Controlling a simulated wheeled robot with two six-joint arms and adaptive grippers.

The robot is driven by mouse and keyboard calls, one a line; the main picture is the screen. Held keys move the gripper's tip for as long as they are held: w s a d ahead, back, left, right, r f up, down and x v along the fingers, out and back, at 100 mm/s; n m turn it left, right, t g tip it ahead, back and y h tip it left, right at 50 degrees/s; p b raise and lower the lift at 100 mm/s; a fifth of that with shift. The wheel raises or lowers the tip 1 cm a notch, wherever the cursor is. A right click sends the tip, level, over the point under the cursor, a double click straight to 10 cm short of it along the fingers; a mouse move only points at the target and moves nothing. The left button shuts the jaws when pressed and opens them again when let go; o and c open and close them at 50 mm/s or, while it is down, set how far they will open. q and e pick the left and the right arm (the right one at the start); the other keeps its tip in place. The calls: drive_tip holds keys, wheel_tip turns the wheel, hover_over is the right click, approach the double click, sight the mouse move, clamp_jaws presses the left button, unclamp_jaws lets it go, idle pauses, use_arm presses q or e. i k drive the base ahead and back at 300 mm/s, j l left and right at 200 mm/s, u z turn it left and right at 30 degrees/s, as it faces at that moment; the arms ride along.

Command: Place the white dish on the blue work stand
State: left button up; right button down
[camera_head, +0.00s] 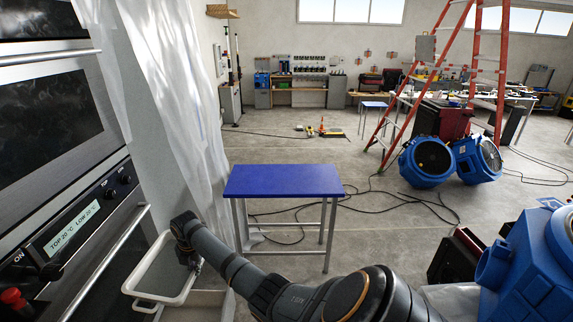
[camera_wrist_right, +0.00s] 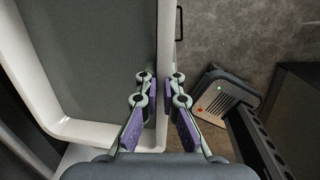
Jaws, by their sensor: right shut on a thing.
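The white dish (camera_head: 155,297) is a shallow rectangular tray with a raised white rim, at the lower left beside the oven front. In the right wrist view the dish (camera_wrist_right: 95,132) fills the left side, with a grey inside. My right gripper (camera_head: 191,258) is shut on the dish's right rim. In the right wrist view the gripper's fingers (camera_wrist_right: 160,85) lie on both sides of that rim. The blue work stand (camera_head: 283,180) has a bare flat blue top on grey metal legs. It stands beyond and to the right of the dish. My left gripper is out of view.
The oven (camera_head: 60,130) and a translucent plastic curtain (camera_head: 165,80) border the left side. Blue air movers (camera_head: 428,160) and an orange ladder (camera_head: 420,70) stand right. Black cables (camera_head: 410,200) lie on the floor right of the stand. The space above the stand is clear.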

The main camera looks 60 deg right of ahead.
sight(281, 178)
drive_tip(key=i+l, duration=0.1)
drive_tip(key=l, duration=0.3)
drive_tip(key=i+l, duration=0.15)
drive_tip(key=l, duration=0.25)
drive_tip(key=i+l, duration=0.1)
drive_tip(key=l, duration=0.3)
drive_tip(key=i+l, duration=0.1)
drive_tip(key=l, duration=0.3)
